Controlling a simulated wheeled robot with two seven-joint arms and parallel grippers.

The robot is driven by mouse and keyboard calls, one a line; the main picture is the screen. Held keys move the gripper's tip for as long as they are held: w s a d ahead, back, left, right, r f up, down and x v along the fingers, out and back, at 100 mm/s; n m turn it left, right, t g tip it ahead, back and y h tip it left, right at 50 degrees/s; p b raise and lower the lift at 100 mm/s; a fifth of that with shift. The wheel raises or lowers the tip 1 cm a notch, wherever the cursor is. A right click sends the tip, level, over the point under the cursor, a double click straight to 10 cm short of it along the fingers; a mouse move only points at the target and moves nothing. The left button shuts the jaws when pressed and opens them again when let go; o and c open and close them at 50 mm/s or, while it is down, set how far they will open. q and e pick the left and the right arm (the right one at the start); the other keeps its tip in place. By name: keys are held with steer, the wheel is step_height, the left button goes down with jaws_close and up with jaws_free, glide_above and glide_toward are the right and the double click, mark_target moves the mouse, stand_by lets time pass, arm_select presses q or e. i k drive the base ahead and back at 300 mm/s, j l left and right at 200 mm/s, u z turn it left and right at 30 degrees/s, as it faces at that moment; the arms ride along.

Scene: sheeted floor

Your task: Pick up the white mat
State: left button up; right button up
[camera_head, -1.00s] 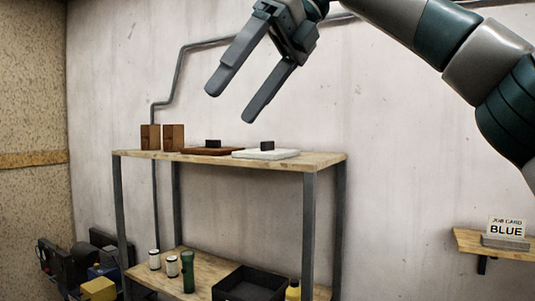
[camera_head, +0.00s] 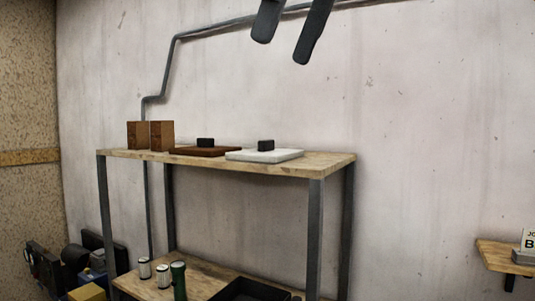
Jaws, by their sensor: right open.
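The white mat (camera_head: 285,156) lies flat on the top board of a shelf unit, right of a brown mat (camera_head: 200,151). A small black block (camera_head: 265,145) stands on the white mat, and another black block (camera_head: 206,142) stands on the brown one. My right gripper (camera_head: 284,47) is at the top edge of the view, above the white mat and well apart from it. Its two fingers are spread with nothing between them; the rest of it is cut off by the frame. My left gripper does not show.
Two brown wooden blocks (camera_head: 150,135) stand at the left end of the top board (camera_head: 325,164). The lower board holds white cans (camera_head: 163,275), a green cylinder (camera_head: 179,281) and a black bin (camera_head: 250,290). A pipe (camera_head: 166,70) runs along the wall. A small wall shelf (camera_head: 497,254) holds a card at right.

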mark_target(266, 153)
steer(key=i+l, duration=0.15)
steer(key=i, duration=0.6)
steer(key=i+l, duration=0.15)
steer(key=i, duration=0.65)
